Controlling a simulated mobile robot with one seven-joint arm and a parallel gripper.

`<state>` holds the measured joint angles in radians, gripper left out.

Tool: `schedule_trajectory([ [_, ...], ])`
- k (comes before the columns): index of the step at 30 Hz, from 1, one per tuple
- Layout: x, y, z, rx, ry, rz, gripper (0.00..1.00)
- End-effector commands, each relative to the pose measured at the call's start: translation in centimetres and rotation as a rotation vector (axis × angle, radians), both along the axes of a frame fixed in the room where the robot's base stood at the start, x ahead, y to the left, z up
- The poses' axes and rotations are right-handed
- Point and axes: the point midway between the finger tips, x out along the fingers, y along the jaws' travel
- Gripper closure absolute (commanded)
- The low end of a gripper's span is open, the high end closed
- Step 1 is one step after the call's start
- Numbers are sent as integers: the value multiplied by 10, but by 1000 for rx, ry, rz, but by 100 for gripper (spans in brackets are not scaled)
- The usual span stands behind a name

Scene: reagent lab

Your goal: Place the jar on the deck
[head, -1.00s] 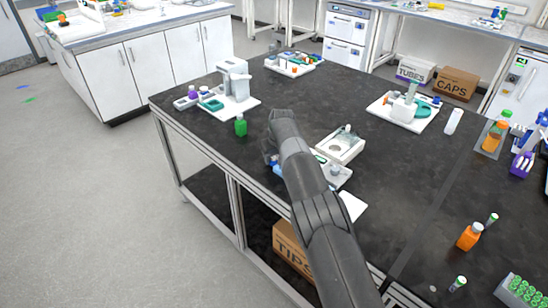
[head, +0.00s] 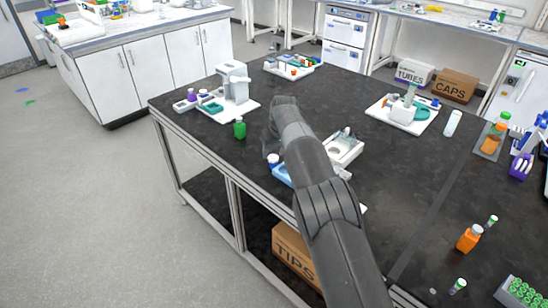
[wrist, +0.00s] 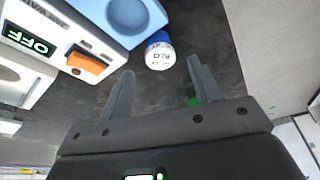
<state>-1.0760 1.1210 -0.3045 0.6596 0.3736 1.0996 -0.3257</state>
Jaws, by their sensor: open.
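In the head view the jar (head: 273,159) shows just left of my arm, by the blue plate (head: 281,174). My gripper (wrist: 160,70) is open and empty in the wrist view. The jar appears just beyond its fingertips, between their lines; I cannot tell the exact gap. In the head view my arm hides much of the gripper. I cannot tell for sure which surface is the deck.
A white device with an OFF display (wrist: 32,40) and orange switch stands close by the blue plate. A green bottle (head: 239,129) stands left of my gripper; a white instrument (head: 234,82) is behind it.

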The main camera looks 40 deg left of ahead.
Motion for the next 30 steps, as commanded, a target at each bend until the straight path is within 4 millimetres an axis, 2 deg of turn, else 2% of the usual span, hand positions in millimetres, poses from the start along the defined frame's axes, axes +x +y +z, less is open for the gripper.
schedule_trajectory([
  [1, -1, -3, 12, 2, 0, -1, 42],
  [3, -3, -6, 24, 2, 2, 0, 42],
  [9, -5, -14, 48, 0, 1, -1, 42],
  [22, -3, -20, 59, 2, 1, -9, 42],
  [26, 19, -48, 82, 14, 2, -63, 42],
  [29, 45, -91, 114, 30, 6, -137, 42],
  [30, 55, -112, 128, 36, 8, -172, 42],
])
